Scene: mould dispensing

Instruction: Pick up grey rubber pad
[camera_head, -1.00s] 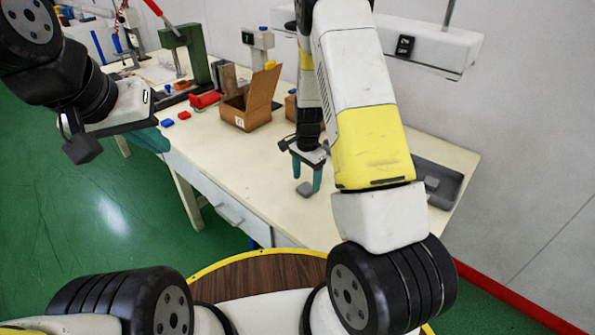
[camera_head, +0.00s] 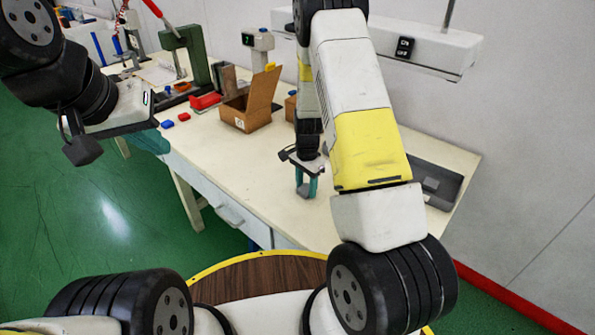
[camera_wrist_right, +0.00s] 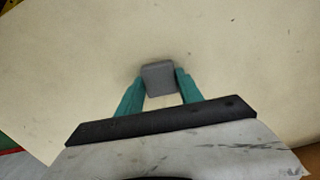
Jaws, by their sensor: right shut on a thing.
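The grey rubber pad (camera_wrist_right: 159,78) is a small rounded square on the table in the right wrist view. In the head view the pad (camera_head: 304,189) shows between the green fingertips. My right gripper (camera_head: 306,188) points down at the table, its two green fingers shut on the pad. In the right wrist view, the right gripper (camera_wrist_right: 159,82) has one finger against each side of the pad. My left gripper (camera_head: 150,140) is at the left, beyond the table's edge; its green fingers are only partly seen and their opening is unclear.
An open cardboard box (camera_head: 247,112) stands on the cream table (camera_head: 235,155). Blue and red small blocks (camera_head: 184,117) lie left of it. A dark tray (camera_head: 436,181) is at the right, partly behind my right arm. The table left of the right gripper is clear.

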